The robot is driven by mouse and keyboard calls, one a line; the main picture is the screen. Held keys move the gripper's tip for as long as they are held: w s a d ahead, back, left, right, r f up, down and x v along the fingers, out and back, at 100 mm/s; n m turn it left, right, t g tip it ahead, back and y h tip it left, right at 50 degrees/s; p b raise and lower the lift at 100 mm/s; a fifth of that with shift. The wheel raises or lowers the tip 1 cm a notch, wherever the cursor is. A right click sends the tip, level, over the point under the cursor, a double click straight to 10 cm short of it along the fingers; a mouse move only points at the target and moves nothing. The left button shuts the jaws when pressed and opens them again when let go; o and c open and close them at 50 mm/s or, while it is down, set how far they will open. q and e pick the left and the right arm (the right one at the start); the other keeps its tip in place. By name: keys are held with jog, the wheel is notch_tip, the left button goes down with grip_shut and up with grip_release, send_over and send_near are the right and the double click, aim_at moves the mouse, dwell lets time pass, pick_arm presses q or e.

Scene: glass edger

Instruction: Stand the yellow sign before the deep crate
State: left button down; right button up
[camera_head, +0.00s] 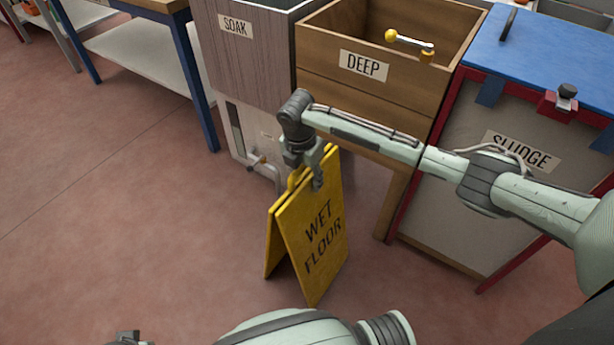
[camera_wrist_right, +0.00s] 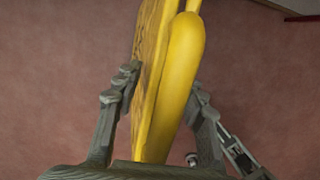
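The yellow sign (camera_head: 312,238), marked WET FLOOR, is upright with its two panels spread like a tent. It stands in front of and below the deep crate (camera_head: 390,100), a brown wooden open box labelled DEEP, slightly to its left. My right gripper (camera_head: 311,172) is at the top of the sign. In the right wrist view its fingers (camera_wrist_right: 163,88) lie on both sides of the yellow top part and appear closed on it. I cannot tell whether the sign's feet press on the floor.
A SOAK bin (camera_head: 250,50) is left of the deep crate, and a blue-topped SLUDGE bin (camera_head: 470,160) is right of it. A yellow-ended tool (camera_head: 410,42) sits in the crate. A blue-legged table (camera_head: 185,60) is at upper left. The reddish floor (camera_head: 120,220) at left is clear.

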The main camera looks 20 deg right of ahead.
jog(key=o, duration=0.4)
jog(key=shift+s, duration=0.1)
